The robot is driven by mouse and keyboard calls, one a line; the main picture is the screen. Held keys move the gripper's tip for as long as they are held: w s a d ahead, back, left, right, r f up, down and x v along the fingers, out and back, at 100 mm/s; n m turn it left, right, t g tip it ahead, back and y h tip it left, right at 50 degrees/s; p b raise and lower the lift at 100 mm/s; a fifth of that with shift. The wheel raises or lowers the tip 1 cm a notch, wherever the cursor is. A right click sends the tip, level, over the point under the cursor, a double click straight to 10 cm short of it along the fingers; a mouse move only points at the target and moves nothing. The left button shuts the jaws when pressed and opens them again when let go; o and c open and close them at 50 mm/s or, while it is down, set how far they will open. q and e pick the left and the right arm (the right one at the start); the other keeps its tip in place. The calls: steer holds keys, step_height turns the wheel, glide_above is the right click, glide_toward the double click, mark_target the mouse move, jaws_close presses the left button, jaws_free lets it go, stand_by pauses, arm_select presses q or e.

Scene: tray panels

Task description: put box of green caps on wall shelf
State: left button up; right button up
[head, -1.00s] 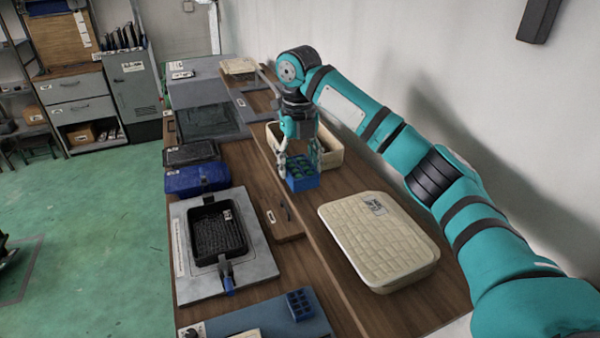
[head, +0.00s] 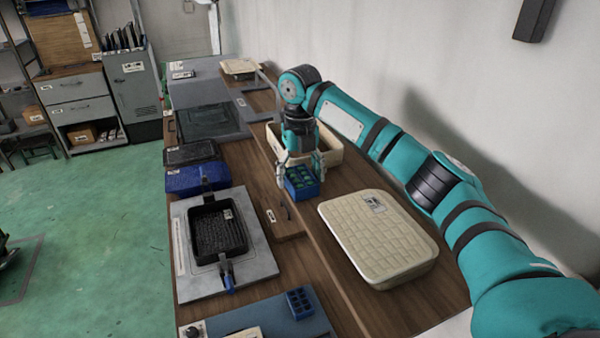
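The blue box of green caps (head: 301,184) is near the middle of the head view, at the raised wooden ledge in front of a cream bin. My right gripper (head: 300,178) comes down over it from above, with a finger on each side of the box, and looks shut on it. Whether the box touches the surface or hangs just above it is hard to tell. My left gripper is not in view. I cannot make out a wall shelf for certain; the raised ledge (head: 345,300) runs along the wall.
A cream lidded case (head: 380,240) lies on the ledge at right. The open cream bin (head: 328,152) stands behind the box. A black tray (head: 218,232) sits on a grey plate with clamps. A small blue block (head: 299,303) lies on a blue mat. Bare wood shows left of the box.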

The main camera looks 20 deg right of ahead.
mark_target(300, 177)
steer(key=shift+r, duration=0.45)
step_height(300, 177, up, 5)
steer(key=shift+w+f+b, duration=0.1)
steer(key=shift+b, duration=0.75)
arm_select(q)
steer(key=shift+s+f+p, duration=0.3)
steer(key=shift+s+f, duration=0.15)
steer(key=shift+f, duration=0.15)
arm_select(e)
step_height(300, 177, up, 7)
steer(key=shift+f, duration=0.1)
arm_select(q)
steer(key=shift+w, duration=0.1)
